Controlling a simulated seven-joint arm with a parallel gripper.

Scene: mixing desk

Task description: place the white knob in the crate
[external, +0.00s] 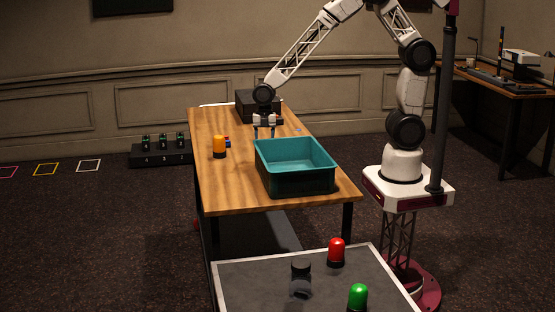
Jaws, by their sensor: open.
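The teal crate (296,182) stands on the wooden table, toward its near right end, with its open top facing up. My gripper (265,132) is open, fingers pointing down, over the table just behind the crate's far left corner. The crate's far wall lies close in front of the fingertips, so their height above the table is hard to tell. I cannot make out the white knob; it may be hidden behind the crate or by the gripper.
An orange beacon (219,146) stands on the table left of the crate, with a small blue and red item (227,141) beside it. A dark box (245,104) sits at the table's far end. Red (336,250) and green (358,296) beacons stand on the near grey table.

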